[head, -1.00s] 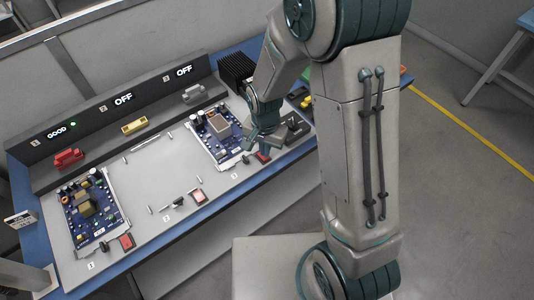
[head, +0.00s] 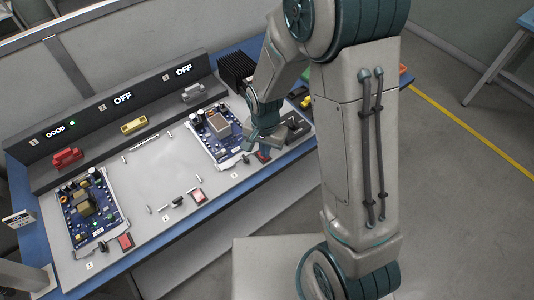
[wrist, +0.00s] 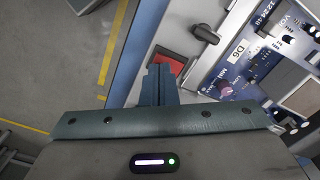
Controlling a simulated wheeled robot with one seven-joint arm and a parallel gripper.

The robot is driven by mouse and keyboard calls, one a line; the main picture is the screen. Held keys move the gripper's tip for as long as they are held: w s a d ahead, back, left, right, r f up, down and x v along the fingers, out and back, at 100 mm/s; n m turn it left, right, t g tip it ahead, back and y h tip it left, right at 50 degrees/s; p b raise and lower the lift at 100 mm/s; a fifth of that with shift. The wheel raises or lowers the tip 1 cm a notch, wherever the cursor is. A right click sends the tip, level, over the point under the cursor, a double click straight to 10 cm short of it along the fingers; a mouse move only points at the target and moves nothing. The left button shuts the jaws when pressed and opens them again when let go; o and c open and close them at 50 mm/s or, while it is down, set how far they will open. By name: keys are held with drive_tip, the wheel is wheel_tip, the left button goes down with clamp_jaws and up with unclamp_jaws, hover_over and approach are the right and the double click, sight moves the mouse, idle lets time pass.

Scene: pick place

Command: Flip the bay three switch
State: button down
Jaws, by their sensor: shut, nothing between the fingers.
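Bay three is the far right bay of the grey bench panel, and its display (head: 184,70) reads OFF. A blue circuit board (head: 222,140) lies in it. The bay's black lever switch (head: 247,158) is at the front edge, left of a red button (head: 263,157). In the wrist view the black lever (wrist: 205,34) sits on a grey plate, up and right of the fingers, beside the red square button (wrist: 168,57). My gripper (head: 258,146) is over the front of bay three. In the wrist view its fingers (wrist: 159,72) are shut and empty, overlapping the red button's edge, apart from the lever.
Bay one's display (head: 55,131) reads GOOD with a green light, and it holds another board (head: 90,212). Bay two (head: 150,170) is empty and its display (head: 123,97) reads OFF. A black finned block (head: 236,70) stands behind bay three. A dark tray (head: 292,127) is right of my gripper.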

drive_tip(key=shift+f+b, duration=0.4)
drive_tip(key=shift+f, duration=0.15)
drive_tip(key=shift+r, duration=0.15)
drive_tip(key=shift+r+p, duration=2.5)
drive_tip(key=shift+r, duration=0.95)
drive_tip(key=s+d+r+n+t, duration=0.1)
drive_tip(key=s+d+r+n, duration=0.1)
drive_tip(key=s+d+r, duration=0.4)
drive_tip(key=s+d+r+n+t, duration=0.2)
drive_tip(key=s+d+r, duration=0.5)
drive_tip(key=r, duration=0.7)
drive_tip(key=shift+n, duration=0.7)
